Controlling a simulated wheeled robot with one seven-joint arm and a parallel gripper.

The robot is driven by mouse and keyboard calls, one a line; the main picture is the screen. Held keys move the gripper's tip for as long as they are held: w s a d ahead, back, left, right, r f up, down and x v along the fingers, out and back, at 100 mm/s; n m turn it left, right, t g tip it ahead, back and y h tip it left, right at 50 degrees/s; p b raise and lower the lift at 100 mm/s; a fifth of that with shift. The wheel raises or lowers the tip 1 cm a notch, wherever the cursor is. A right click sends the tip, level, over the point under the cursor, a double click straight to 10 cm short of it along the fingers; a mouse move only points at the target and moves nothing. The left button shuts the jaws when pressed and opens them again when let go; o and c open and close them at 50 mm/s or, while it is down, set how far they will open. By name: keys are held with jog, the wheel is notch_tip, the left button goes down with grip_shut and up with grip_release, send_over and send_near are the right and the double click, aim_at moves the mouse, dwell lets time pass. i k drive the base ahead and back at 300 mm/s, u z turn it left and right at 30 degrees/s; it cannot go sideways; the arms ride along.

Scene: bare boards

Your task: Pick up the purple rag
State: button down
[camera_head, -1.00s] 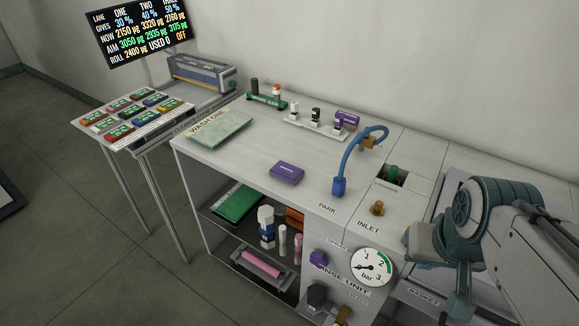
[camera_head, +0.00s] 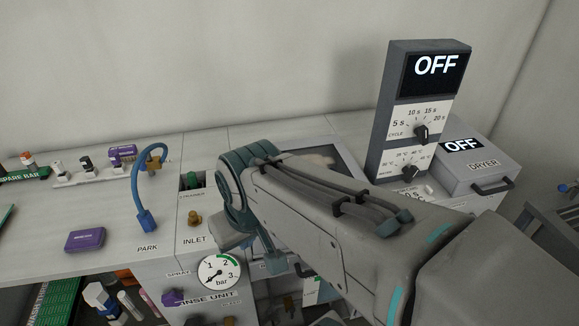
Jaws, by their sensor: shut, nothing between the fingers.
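A small flat purple block (camera_head: 85,240) with a pale mark on its side lies on the white counter, at the left in the head view. Neither is clearly a cloth, and I cannot tell which is the rag. My arm crosses the centre and right of the view, its teal joint right of the inlet. I cannot make out my gripper's fingertips; the arm seems to hide them.
A blue hose (camera_head: 144,195) stands at PARK between the purple block and my arm. A brass inlet fitting (camera_head: 195,220) and a pressure gauge (camera_head: 219,272) are close to the arm. A control tower (camera_head: 385,125) and a dryer (camera_head: 480,165), both reading OFF, stand right. Counter around the block is clear.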

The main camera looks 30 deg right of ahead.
aim_at(92, 238)
jog(key=u, duration=2.35)
jog(key=i, duration=2.4)
jog(key=z, duration=3.55)
